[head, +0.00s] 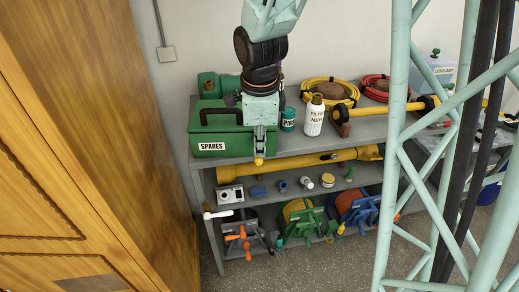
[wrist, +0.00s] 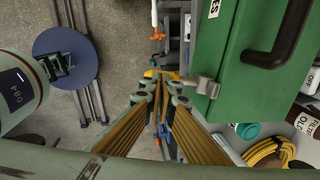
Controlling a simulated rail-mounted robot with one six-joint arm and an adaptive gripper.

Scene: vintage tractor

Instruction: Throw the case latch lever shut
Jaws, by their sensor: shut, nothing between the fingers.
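The green case (head: 222,138), labelled SPARES, stands on the shelf's top board. It fills the upper right of the wrist view (wrist: 245,75). A grey metal latch block (wrist: 206,87) is on the case face, and the latch lever appears to stick out from it, ending in a yellow tip (wrist: 160,73). The yellow tip (head: 259,161) also shows in the head view, just below my gripper. My gripper (head: 259,146) is shut and empty in front of the case. Its fingertips (wrist: 160,88) are close to the lever; contact cannot be told, and they hide part of it.
A teal tin (head: 288,120), a white bottle (head: 314,118) and a yellow hose coil (head: 330,90) stand right of the case. A wooden cabinet (head: 110,120) is at left. The floor in front is partly clear.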

